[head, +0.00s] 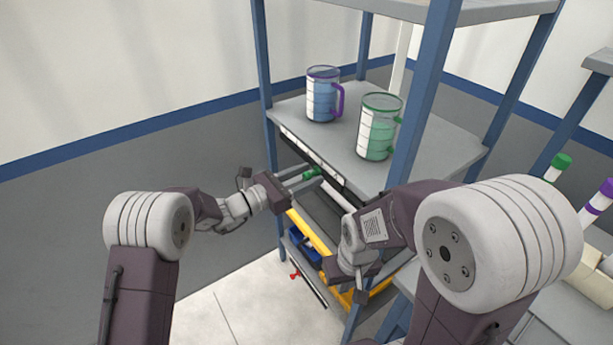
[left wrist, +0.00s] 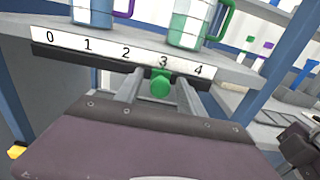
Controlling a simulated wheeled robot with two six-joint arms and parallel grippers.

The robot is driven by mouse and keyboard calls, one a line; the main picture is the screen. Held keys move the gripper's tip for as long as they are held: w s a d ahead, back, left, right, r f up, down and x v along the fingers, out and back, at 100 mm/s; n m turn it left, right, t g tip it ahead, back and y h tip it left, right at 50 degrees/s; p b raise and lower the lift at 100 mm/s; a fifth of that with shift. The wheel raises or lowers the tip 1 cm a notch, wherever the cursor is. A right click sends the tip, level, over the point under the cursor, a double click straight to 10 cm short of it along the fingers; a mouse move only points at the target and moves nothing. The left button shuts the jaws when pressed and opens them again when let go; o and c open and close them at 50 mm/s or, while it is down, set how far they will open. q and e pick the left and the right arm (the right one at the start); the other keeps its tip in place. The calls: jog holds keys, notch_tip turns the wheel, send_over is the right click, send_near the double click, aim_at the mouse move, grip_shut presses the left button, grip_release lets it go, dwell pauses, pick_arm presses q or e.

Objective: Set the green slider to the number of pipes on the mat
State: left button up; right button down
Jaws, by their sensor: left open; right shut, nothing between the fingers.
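The green slider (head: 311,174) sits on a dark rail below the shelf edge. In the left wrist view, the slider knob (left wrist: 160,84) lies just under the 3 of a number strip (left wrist: 106,49) marked 0 to 4. My left gripper (head: 303,180) is open, with one finger on each side of the knob; I cannot tell whether either touches it. My right gripper (head: 360,288) is shut and empty, lower down by the yellow-edged lower shelf. I cannot make out the mat or the pipes on it clearly; my arms hide part of the lower shelf.
A blue mug with a purple handle (head: 321,97) and a green mug (head: 378,128) stand on the shelf above the rail. Blue posts (head: 430,85) frame the rack. Green-capped (head: 553,170) and purple-capped (head: 598,203) pipes stand at the right. Floor is clear at left.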

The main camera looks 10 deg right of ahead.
pick_arm(q)
grip_shut()
dwell(1.4)
